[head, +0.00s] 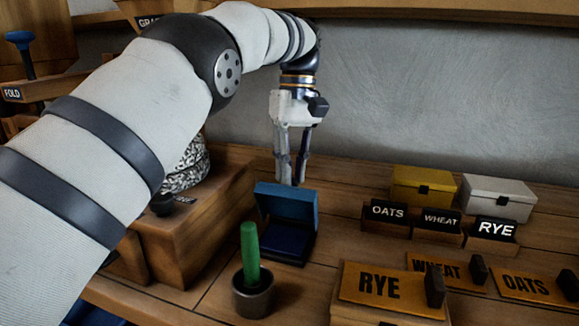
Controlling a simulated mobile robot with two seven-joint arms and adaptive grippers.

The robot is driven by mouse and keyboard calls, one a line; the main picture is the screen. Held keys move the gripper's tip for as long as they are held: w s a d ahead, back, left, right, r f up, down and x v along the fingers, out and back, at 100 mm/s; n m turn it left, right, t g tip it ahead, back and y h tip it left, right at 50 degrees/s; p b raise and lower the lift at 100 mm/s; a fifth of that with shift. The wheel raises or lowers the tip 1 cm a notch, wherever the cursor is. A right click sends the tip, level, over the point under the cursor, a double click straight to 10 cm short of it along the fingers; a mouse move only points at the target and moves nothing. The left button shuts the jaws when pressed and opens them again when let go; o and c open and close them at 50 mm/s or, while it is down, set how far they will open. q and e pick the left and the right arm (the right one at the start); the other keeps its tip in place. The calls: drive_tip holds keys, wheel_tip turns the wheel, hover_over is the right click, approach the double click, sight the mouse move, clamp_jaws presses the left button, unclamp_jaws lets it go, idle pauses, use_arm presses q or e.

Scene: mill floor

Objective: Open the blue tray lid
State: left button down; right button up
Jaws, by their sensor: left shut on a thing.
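The blue tray (287,241) sits on the wooden bench near the middle of the head view. Its lid (287,204) stands raised at the back, roughly upright, and the dark blue inside of the tray shows. My left gripper (293,182) points down from above with its fingertips at the top edge of the lid. It is shut on the lid; the lid hides the very ends of the fingers. My right gripper is not in view.
A dark cup (253,298) with a green handle (250,256) stands just in front of the tray. A wooden block (205,225) is to its left. Yellow (425,183) and white (497,190) boxes and several labelled grain pieces fill the right. A grey wall is behind.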

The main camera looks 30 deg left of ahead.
use_arm(q)
drive_tip(key=f, duration=0.1)
drive_tip(key=w+f, duration=0.1)
drive_tip(key=f, duration=0.1)
drive_tip(key=shift+w+f, duration=0.25)
drive_tip(key=shift+w, duration=0.1)
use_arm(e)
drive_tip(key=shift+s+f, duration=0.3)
use_arm(q)
drive_tip(key=c, duration=1.5)
unclamp_jaws()
drive_tip(key=shift+d, duration=0.2)
drive_tip(key=shift+o, duration=0.8)
drive_tip(key=shift+w+d, duration=0.2)
drive_tip(key=shift+o, duration=1.3)
drive_tip(key=shift+w, duration=0.15)
drive_tip(key=shift+o, duration=0.6)
drive_tip(key=shift+a, duration=0.3)
drive_tip(key=shift+w+a+f, duration=0.15)
drive_tip(key=shift+a, duration=0.3)
drive_tip(key=shift+c, duration=1.4)
drive_tip(key=shift+r, duration=0.35)
drive_tip(key=shift+c, duration=1.1)
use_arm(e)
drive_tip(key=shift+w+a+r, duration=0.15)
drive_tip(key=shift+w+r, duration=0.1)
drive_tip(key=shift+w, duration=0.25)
